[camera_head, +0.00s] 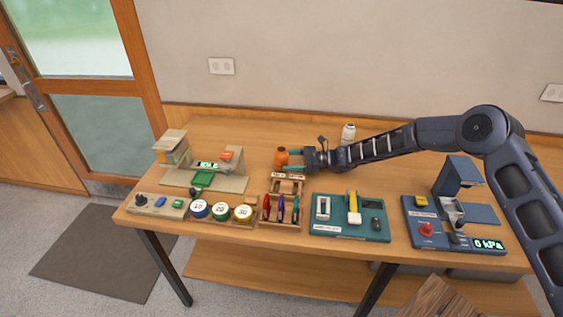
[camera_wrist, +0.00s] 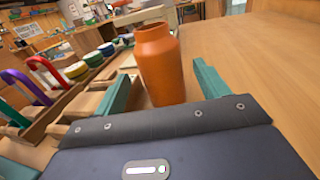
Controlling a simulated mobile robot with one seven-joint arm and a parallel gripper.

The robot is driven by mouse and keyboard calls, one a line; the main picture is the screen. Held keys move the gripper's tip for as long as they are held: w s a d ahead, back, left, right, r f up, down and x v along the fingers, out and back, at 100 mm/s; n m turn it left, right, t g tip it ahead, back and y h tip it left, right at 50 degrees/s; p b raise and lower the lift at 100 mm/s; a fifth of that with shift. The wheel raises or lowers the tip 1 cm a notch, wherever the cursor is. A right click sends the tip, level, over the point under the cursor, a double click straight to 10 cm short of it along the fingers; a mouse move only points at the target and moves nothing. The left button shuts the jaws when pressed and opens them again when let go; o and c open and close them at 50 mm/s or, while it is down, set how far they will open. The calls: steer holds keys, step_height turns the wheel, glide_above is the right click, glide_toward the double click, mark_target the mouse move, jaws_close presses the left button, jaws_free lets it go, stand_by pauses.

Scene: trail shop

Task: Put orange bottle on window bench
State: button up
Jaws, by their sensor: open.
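The orange bottle (camera_head: 281,157) stands upright on the wooden table, left of the middle of the head view. My gripper (camera_head: 294,160) reaches in low from the right, with its teal fingertips at the bottle. In the wrist view the orange bottle (camera_wrist: 158,65) stands between the two teal fingers of my gripper (camera_wrist: 160,88). The fingers are apart, and a gap shows on each side of the bottle. I cannot make out a window bench for certain.
A white bottle (camera_head: 348,133) stands behind my arm. A wooden rack with coloured carabiners (camera_head: 281,209) and several round tape rolls (camera_head: 220,210) line the table's front. A teal tool board (camera_head: 350,230) lies right of them. The table behind the orange bottle is clear.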

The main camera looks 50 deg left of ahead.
mark_target(282, 159)
steer(key=shift+x, duration=1.5)
steer(key=c, duration=1.3)
steer(key=shift+o, duration=0.2)
steer(key=shift+a+r, duration=0.1)
steer(key=shift+r, duration=0.05)
step_height(282, 159, up, 20)
